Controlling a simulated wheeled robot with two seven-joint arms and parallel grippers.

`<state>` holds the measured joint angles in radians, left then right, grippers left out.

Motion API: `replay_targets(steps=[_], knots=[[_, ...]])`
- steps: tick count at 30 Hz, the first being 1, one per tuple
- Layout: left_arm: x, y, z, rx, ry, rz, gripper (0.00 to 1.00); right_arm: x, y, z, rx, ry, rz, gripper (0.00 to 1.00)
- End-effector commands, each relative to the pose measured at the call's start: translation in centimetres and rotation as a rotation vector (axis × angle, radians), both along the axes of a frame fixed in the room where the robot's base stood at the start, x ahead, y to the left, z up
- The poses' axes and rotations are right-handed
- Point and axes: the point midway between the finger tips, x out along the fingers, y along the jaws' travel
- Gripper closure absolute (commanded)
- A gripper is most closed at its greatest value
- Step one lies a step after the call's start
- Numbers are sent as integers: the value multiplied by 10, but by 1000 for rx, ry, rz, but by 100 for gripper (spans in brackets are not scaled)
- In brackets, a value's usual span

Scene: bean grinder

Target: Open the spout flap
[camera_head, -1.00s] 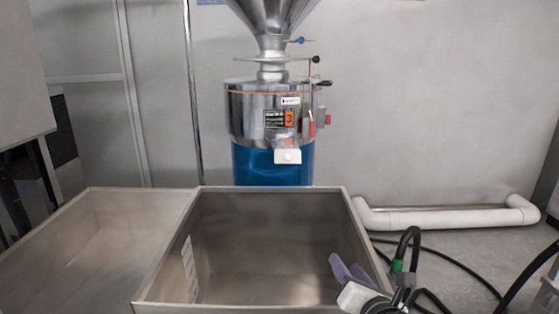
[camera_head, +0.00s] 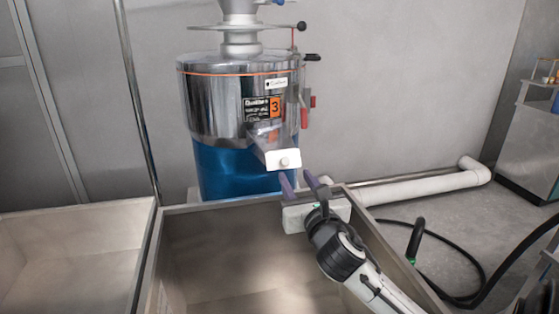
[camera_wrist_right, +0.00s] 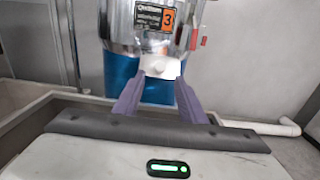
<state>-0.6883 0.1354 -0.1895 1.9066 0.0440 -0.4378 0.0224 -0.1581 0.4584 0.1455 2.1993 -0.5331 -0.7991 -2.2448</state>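The spout flap (camera_head: 272,159) is a small white plate with a round knob on the front of the grinder's spout (camera_head: 265,136). It looks closed. The grinder (camera_head: 215,105) has a steel upper drum and a blue base. My right gripper (camera_head: 299,179) is open and empty, with its purple fingers pointing up at the flap from just below and to the right. In the right wrist view the flap (camera_wrist_right: 160,67) shows just beyond and between the two fingertips (camera_wrist_right: 160,80); no contact can be made out. My left gripper is not in view.
A large open metal bin (camera_head: 160,262) stands in front of the grinder, under my right arm, with another bin (camera_head: 70,214) to its left. A white pipe (camera_head: 420,187) and black hose (camera_head: 480,217) lie at the right. A red switch (camera_head: 304,115) is on the drum.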

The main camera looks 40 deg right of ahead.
Motion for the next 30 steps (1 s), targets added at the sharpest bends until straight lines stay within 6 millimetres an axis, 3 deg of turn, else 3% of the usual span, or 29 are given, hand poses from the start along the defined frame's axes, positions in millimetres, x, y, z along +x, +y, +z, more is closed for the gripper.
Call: replay_targets(steps=[12,25,26,30], knots=[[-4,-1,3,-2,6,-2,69,63,-35,0,5,-2,-1,63],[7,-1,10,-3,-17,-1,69,74,-41,0,4,-1,1,63],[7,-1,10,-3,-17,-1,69,74,-41,0,4,-1,1,64],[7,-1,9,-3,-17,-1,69,74,-41,0,4,-1,1,88]])
